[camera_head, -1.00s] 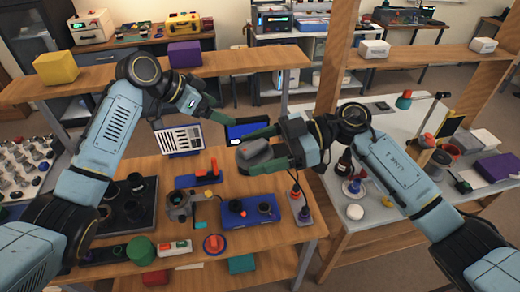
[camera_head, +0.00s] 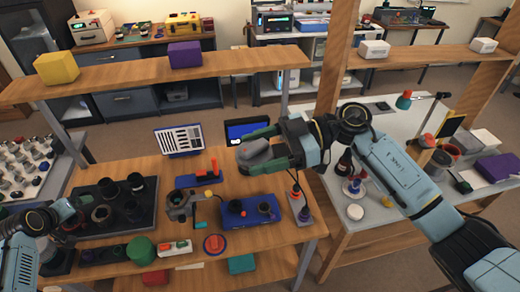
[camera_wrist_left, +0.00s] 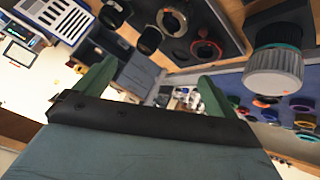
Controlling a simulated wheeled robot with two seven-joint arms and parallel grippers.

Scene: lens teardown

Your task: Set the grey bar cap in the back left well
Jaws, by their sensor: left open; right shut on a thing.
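My right gripper (camera_head: 245,152) is shut on a smooth grey rounded piece (camera_head: 254,153), which looks like the grey bar cap. It holds the piece in the air above the back of the wooden bench, and the fingers hide part of it. A black tray (camera_head: 148,222) with several dark rings and cylinders lies at the left of the bench. I cannot make out which of its places is the back left well. My left arm is low at the left edge of the head view. In the left wrist view my left gripper (camera_wrist_left: 153,88) is open and empty.
A blue tray (camera_head: 240,218) with dark parts lies right of a grey ring-shaped fixture (camera_head: 180,204). A green cylinder (camera_head: 141,250) and a red round piece (camera_head: 215,244) stand near the front. A striped panel (camera_head: 179,140) stands at the back. A wooden post (camera_head: 332,75) rises right of the bench.

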